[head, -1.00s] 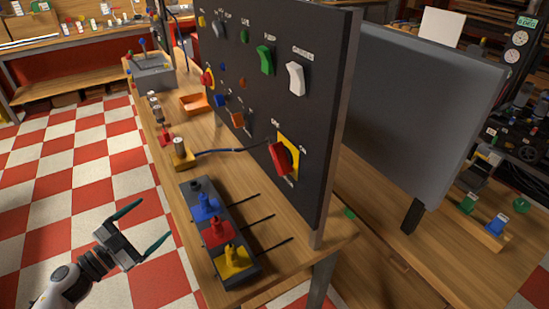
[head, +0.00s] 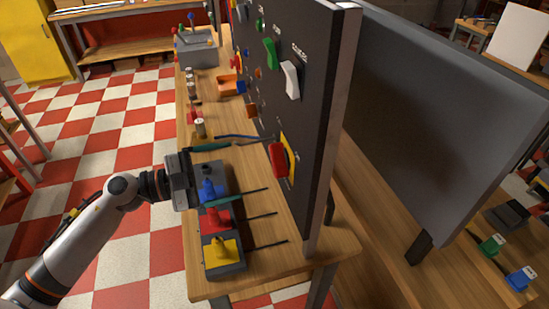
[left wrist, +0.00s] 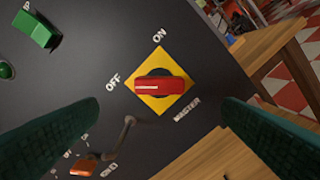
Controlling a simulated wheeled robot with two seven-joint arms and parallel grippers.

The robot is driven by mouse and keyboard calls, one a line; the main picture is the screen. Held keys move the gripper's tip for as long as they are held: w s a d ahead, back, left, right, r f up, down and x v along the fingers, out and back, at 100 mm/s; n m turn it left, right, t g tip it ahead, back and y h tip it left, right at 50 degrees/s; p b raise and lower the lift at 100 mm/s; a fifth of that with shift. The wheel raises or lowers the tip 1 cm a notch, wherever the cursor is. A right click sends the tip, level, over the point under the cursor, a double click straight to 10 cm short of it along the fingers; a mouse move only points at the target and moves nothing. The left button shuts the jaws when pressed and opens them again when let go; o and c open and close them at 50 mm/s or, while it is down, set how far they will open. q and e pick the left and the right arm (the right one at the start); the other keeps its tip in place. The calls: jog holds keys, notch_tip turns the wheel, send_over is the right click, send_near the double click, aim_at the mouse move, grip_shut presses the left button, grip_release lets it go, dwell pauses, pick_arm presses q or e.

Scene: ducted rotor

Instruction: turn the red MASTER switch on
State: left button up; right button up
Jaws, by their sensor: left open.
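The red MASTER switch (head: 279,160) is a red handle on a yellow plate, low on the front of the dark upright panel (head: 318,120). In the left wrist view the red handle (left wrist: 170,86) sits mid-picture, and the white line on it points toward the OFF label (left wrist: 113,80). The ON label (left wrist: 159,36) is above the yellow plate. My left gripper (head: 237,170) is open and empty, to the left of the switch and apart from it. In the left wrist view its two dark green fingers (left wrist: 163,105) stand either side of the handle, nearer the camera. My right gripper is not in view.
Below my left gripper a dark block with blue, red and yellow pieces (head: 222,249) stands on the wooden bench, with dark rods beside it. Other switches, green (head: 270,53) and white (head: 291,80), sit higher on the panel.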

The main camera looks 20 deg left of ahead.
aim_at(272, 162)
pick_arm(q)
jog(key=p+x, duration=0.2)
jog(key=x, duration=0.7)
jog(key=shift+w+d, duration=0.25)
jog(key=shift+d, duration=0.05)
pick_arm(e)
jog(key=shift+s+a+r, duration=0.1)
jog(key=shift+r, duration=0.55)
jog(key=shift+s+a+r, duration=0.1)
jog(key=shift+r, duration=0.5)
pick_arm(q)
jog(key=c, duration=1)
